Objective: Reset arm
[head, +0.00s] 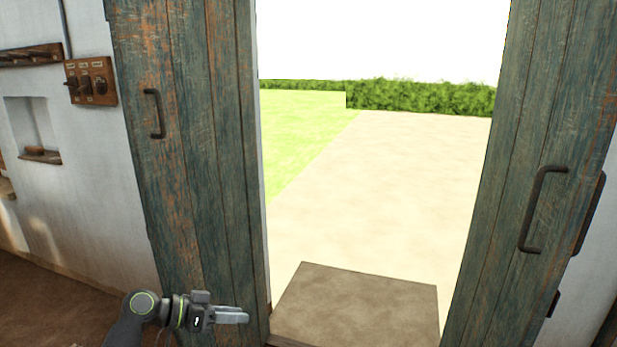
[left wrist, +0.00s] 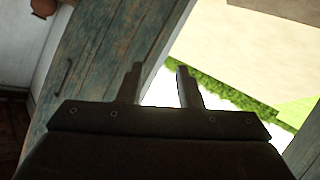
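My left gripper (head: 232,315) is low in the head view, in front of the lower part of the left door leaf, with its fingers pointing right towards the doorway. In the left wrist view its two fingers (left wrist: 158,70) stand apart with nothing between them. I see no object in its grasp. My right gripper and right arm are out of view.
Weathered blue-green door leaves stand left (head: 185,140) and right (head: 545,150), each with a dark handle. Between them is an open doorway with a stone step (head: 360,300), then a pale path and grass. A switch board (head: 90,82) hangs on the left wall.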

